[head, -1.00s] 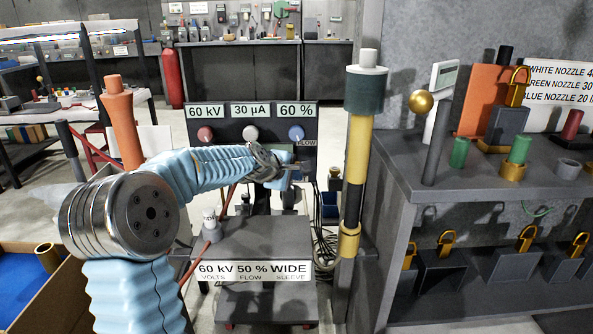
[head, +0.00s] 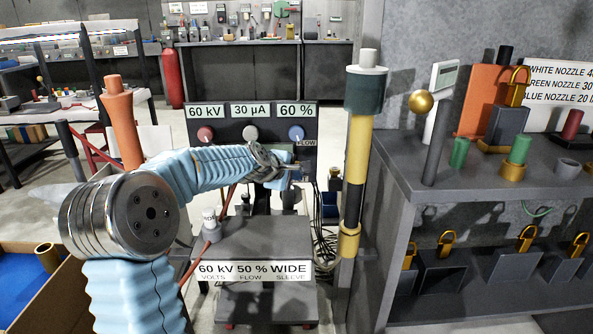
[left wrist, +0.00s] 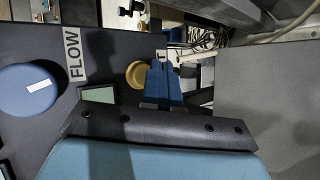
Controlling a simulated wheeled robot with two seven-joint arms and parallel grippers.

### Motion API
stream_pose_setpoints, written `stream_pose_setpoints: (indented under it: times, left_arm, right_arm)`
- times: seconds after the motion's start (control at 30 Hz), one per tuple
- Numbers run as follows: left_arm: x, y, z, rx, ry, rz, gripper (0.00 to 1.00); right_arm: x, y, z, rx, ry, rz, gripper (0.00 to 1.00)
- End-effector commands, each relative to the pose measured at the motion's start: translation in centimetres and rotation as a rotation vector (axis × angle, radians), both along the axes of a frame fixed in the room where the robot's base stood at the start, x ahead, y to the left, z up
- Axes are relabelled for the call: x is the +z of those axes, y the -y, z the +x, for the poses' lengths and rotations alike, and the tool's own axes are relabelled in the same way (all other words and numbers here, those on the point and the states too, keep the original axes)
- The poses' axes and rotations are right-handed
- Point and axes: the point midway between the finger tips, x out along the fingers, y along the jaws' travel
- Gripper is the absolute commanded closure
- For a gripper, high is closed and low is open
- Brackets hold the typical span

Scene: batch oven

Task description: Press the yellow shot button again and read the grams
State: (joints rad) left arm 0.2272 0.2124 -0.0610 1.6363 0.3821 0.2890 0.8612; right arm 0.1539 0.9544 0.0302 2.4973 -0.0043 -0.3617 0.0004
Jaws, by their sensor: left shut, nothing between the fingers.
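The yellow shot button (left wrist: 138,75) shows in the left wrist view as a round disc on the dark control panel (head: 252,165). My left gripper (left wrist: 165,90) is shut and empty, its blue fingers just right of the button and partly over its edge; I cannot tell whether they touch it. In the head view my left gripper (head: 295,173) is at the panel's lower right, and the button is not distinguishable there. A small greenish display (left wrist: 98,95) lies left of the fingers, with no readable digits. My right gripper is not in view.
The panel has a red knob (head: 205,134), a white knob (head: 250,132) and a blue flow knob (head: 296,132), labelled 60 kV, 30 µA and 60 %. A sign (head: 254,271) below reads 60 kV 50 % WIDE. A yellow-black post (head: 358,150) stands close right of my gripper.

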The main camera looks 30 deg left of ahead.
Motion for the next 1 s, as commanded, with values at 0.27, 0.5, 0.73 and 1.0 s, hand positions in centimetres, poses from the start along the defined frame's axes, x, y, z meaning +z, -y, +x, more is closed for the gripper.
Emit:
stream_pose_setpoints:
  times: [0.27,0.5,0.73,1.0]
  left_arm:
    - [0.0,0.0,0.0,0.0,0.0,0.0,1.0]
    - [0.02,-0.3,0.5,0.0,-0.001,-0.001,1.0]
    - [0.04,-0.45,0.71,0.0,0.0,0.0,1.0]
    - [0.03,-0.47,0.76,0.0,0.0,0.0,1.0]
  right_arm:
    - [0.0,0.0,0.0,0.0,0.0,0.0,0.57]
    - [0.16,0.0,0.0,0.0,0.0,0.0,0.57]
    - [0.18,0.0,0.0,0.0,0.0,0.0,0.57]
    - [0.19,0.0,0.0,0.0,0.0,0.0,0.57]
